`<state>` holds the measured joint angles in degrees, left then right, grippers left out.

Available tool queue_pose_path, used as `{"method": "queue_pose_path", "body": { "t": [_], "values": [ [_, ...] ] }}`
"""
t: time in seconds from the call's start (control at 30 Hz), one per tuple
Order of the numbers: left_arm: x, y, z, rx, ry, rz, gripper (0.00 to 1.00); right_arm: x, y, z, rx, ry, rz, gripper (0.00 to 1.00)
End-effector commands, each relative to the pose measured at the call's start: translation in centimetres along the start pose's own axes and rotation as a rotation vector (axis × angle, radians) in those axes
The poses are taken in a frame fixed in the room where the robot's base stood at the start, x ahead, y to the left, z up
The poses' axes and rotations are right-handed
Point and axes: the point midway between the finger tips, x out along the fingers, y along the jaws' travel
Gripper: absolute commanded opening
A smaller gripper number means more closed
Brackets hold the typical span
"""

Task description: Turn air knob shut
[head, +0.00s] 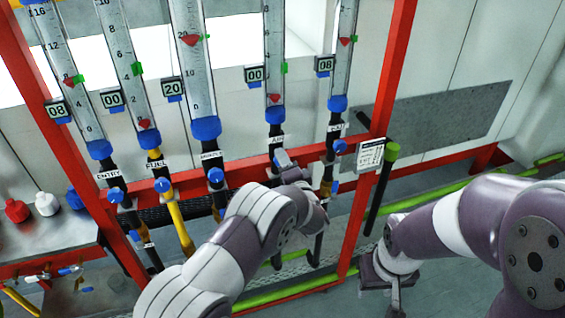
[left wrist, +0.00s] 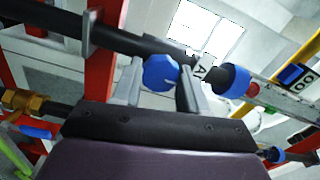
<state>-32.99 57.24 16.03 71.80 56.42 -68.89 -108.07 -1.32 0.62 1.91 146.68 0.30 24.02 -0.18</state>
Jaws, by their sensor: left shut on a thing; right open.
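The air tube (head: 274,60) is the fourth from the left. The AIR label (head: 277,140) sits below its blue collar, its display (head: 255,75) reads 00, and its red float (head: 273,99) is low, below the green marker (head: 284,68). In the left wrist view the blue air knob (left wrist: 160,72) is between the two fingers of my left gripper (left wrist: 161,80), which is shut on it. In the head view my left gripper (head: 284,161) is at the air line and its arm hides the knob. My right gripper (head: 393,292) is open and empty at lower right, its fingers barely visible.
Neighbouring lines have blue knobs, such as the fuel knob (head: 162,185) and the knob on the right line (head: 340,147). A red frame (head: 388,75) surrounds the tubes. Bottles (head: 47,203) stand at far left.

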Motion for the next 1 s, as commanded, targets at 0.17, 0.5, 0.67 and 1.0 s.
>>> {"method": "queue_pose_path", "body": {
  "t": [0.17, 0.5, 0.67, 1.0],
  "values": [
    [0.0, -0.2, -0.2, 0.000, 0.005, -0.004, 0.12, 0.0, 0.0, 0.0, 0.000, 0.000, 0.000, 0.43],
    [0.0, -0.1, -0.1, 0.000, 0.003, -0.002, 0.69, 0.0, 0.0, 0.0, 0.000, 0.000, 0.000, 0.43],
    [-0.1, 0.0, -0.1, 0.000, 0.002, -0.001, 0.69, 0.0, 0.0, 0.0, 0.000, 0.000, 0.000, 0.43],
    [-7.0, 0.5, -0.2, 0.000, 0.007, 0.000, 0.69, 3.0, 0.0, 0.4, 0.000, 0.000, 0.000, 0.43]
  ]
}}
